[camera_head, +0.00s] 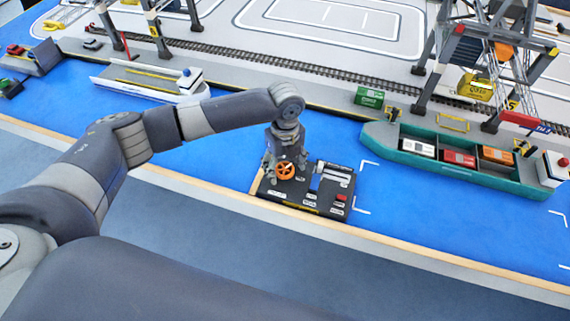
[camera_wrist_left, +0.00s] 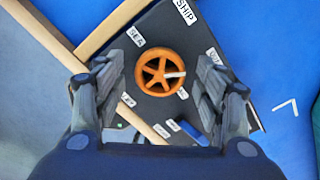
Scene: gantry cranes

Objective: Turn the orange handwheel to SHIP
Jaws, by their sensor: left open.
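The orange handwheel (camera_head: 286,171) stands on a dark control panel (camera_head: 322,205) at the near edge of the blue water. In the left wrist view, the handwheel (camera_wrist_left: 152,66) has several spokes and a white mark pointing right. A SHIP label (camera_wrist_left: 185,12) lies above it on the panel, and a SEA label (camera_wrist_left: 136,37) is at its upper left. My left gripper (camera_head: 287,160) is above the panel, pointing down. In the left wrist view its open fingers (camera_wrist_left: 164,70) are on either side of the wheel, with visible gaps. My right gripper is not in view.
On the panel, right of the wheel, are a grey lever-like part (camera_head: 326,173) and a red piece (camera_head: 341,197). A wooden edge (camera_head: 400,251) runs along the near side. A green ship (camera_head: 470,172) with containers floats at right, beneath a crane (camera_head: 500,55).

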